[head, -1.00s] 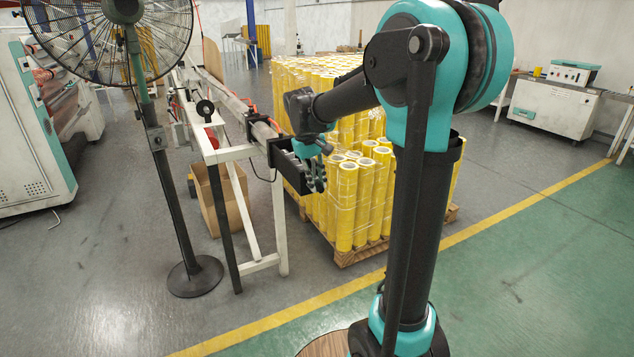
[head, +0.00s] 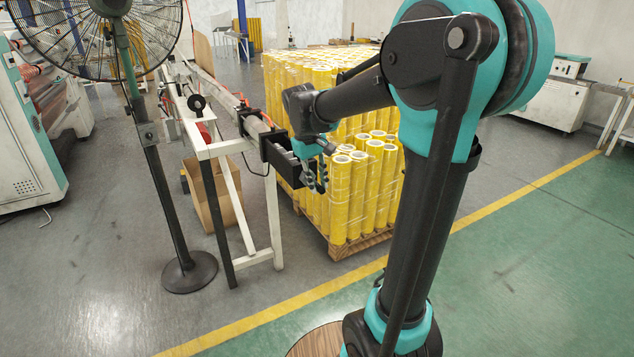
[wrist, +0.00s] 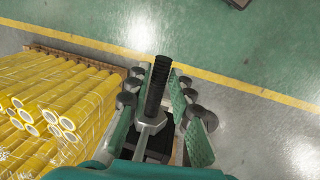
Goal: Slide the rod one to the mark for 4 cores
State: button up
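A rod with a dark ribbed end and a metal collar (wrist: 155,90) lies between the two fingers of my gripper (wrist: 163,82) in the wrist view. The fingers flank it closely, but I cannot tell whether they touch it. In the head view my gripper (head: 318,178) is at the right end of a dark block (head: 287,170) on the long pale rail (head: 232,103). The rod is too small to make out there. No mark for 4 cores can be read in either view.
Yellow-wrapped rolls (head: 360,195) stand on a wooden pallet (head: 362,243) just behind and right of my gripper. A pedestal fan (head: 150,160) and a cardboard box (head: 212,200) are at the left. The green floor (head: 530,250) in front is clear.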

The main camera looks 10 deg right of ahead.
jog(key=shift+o, duration=1.3)
notch_tip(320, 180, up, 12)
jog(key=a, duration=0.2)
jog(key=shift+s, duration=0.35)
jog(key=shift+a+f, duration=0.1)
jog(key=shift+f, duration=0.05)
jog(key=s+d+f+m+t, duration=0.1)
jog(key=s+d+f, duration=0.1)
jog(key=s+f, duration=0.3)
jog(key=s+d+f+m+t+y, duration=0.1)
jog(key=s+f, duration=0.5)
jog(key=f, duration=0.7)
jog(key=s+d+f+m+t+y, duration=0.1)
jog(key=s+d+f, duration=0.1)
jog(key=s+f, duration=0.4)
notch_tip(320, 180, down, 3)
jog(key=shift+s+d+f+m+t, duration=0.2)
jog(key=shift+s+d+m+t, duration=0.1)
jog(key=shift+d, duration=0.1)
jog(key=shift+w, duration=0.1)
